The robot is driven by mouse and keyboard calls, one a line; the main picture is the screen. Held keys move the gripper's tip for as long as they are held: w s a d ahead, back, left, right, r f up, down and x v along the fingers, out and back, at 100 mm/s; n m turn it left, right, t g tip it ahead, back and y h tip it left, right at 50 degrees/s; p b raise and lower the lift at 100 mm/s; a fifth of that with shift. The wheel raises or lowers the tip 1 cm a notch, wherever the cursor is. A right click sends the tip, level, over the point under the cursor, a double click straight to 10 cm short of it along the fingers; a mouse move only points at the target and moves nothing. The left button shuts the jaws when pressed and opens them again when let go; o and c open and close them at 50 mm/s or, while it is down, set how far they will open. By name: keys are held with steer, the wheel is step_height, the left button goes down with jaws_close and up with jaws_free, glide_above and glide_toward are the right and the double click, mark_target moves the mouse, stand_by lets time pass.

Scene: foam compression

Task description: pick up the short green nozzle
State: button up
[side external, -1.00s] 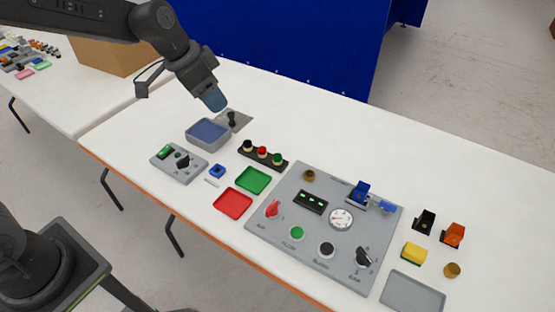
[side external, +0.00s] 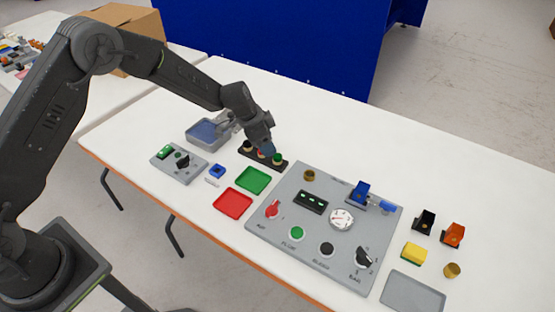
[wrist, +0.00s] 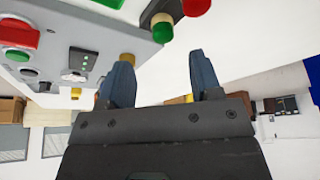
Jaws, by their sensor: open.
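The short green nozzle (side external: 277,158) stands at the right end of a black rack (side external: 285,167), with a red nozzle and a black nozzle (side external: 247,146) beside it. In the wrist view the green nozzle (wrist: 162,31) shows its green tip and pale lower part, ahead of and between the fingers. The red nozzle (wrist: 196,6) is cut off at the top edge there. My gripper (wrist: 161,62) is open and empty, with a blue-grey finger on each side. In the side view my gripper (side external: 268,150) is over the rack and mostly covers the red nozzle.
A grey control panel (side external: 290,255) with knobs and a gauge lies to the right of the rack. A green tray (side external: 253,180) and a red tray (side external: 233,203) lie in front. A blue-lined grey bin (side external: 207,133) stands to the left. The table behind the panel is clear.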

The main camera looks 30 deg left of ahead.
mark_target(277, 155)
steer(key=shift+w+x, duration=0.15)
steer(key=shift+x, duration=1.55)
steer(key=shift+w+x, duration=0.1)
steer(key=shift+x, duration=1.65)
steer(key=shift+r, duration=0.1)
steer(key=c, duration=1)
steer(key=shift+r, duration=0.15)
